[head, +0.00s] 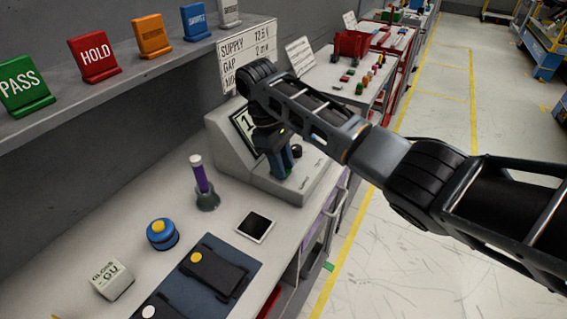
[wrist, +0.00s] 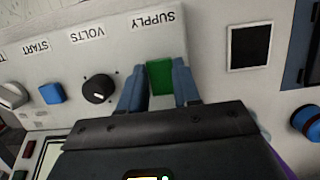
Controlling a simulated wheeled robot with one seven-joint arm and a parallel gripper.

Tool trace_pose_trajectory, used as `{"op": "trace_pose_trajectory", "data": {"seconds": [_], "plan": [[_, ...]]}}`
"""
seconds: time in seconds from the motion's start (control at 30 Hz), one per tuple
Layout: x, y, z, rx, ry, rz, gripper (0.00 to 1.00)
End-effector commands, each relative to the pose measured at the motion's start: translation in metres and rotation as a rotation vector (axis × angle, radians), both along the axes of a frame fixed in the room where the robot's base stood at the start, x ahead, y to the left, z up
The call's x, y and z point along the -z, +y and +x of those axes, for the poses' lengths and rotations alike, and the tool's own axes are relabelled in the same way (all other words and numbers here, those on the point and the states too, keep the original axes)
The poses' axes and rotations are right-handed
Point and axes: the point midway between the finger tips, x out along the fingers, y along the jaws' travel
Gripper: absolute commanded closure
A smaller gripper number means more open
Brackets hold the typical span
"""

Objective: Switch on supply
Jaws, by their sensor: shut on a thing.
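The grey console (head: 308,178) stands on the bench with a slanted screen (head: 243,122). In the wrist view its panel carries the upside-down label SUPPLY (wrist: 153,20), with a green supply switch (wrist: 160,78) below it in the picture. My gripper (wrist: 159,84) has one blue finger on each side of the green switch and is shut on it. In the head view my gripper (head: 283,165) reaches down onto the console top, and the switch is hidden by the fingers. I cannot tell whether the switch is on or off.
Beside the switch are a black VOLTS knob (wrist: 98,90) and a blue START button (wrist: 52,93). On the bench stand a purple vial (head: 199,176), a blue puck with a yellow top (head: 162,234), a dark-screened tile (head: 256,227) and a dark mat (head: 240,262).

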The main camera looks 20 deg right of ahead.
Motion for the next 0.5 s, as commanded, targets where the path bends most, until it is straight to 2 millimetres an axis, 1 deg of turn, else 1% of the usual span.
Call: {"op": "trace_pose_trajectory", "data": {"seconds": [0.2,0.5], "plan": [[0.0017,0.0024,-0.0015,0.001,0.093,-0.059,0.99],[0.0026,0.0001,-0.0028,0.006,0.114,-0.071,0.99]]}}
